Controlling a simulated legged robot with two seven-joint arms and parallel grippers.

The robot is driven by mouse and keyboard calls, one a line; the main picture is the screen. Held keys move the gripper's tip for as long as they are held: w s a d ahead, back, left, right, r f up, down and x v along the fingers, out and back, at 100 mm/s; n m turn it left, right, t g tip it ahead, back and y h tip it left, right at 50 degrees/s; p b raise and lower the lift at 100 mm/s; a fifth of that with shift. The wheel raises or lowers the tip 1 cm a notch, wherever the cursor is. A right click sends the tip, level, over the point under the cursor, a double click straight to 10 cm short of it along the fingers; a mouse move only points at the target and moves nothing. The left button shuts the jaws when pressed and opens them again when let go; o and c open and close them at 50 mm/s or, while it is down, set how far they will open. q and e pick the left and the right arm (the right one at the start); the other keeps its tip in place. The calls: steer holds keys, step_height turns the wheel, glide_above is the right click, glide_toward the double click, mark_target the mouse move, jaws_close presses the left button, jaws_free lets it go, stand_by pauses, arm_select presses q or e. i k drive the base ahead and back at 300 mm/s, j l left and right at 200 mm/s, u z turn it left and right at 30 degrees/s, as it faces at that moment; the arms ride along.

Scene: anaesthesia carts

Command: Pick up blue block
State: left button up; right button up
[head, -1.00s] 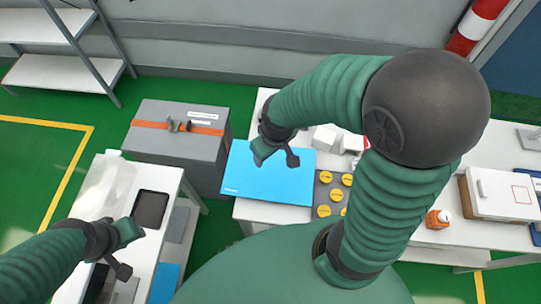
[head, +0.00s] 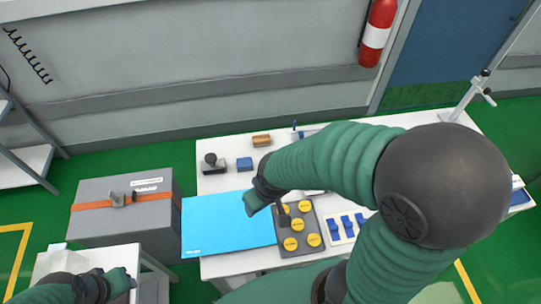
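A small blue block (head: 245,163) lies on the white table near its back edge, beside a dark stamp-like object with a round knob. My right gripper (head: 268,211) hangs in front of the block, over the right edge of a light-blue sheet. Its fingers are apart with nothing visible between them. My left gripper (head: 120,285) is low at the bottom left, over another white table. It is partly cut off, and its finger opening is unclear. My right arm hides part of the table.
The light-blue sheet (head: 215,235) covers the table's front left. A grey plate with yellow discs (head: 291,244) and a white tray with blue pieces (head: 335,232) stand beside it. The stamp-like object (head: 211,163) and an orange-brown block (head: 261,140) flank the blue block. A grey case (head: 95,222) stands left.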

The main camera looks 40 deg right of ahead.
mark_target(245, 165)
steer(key=z, duration=0.8)
steer(key=i+j+u, duration=0.1)
steer(key=j+u, duration=0.2)
steer(key=u, duration=0.2)
steer(key=i+j+u, duration=0.15)
steer(key=j+u, duration=0.15)
steer(key=u, duration=0.15)
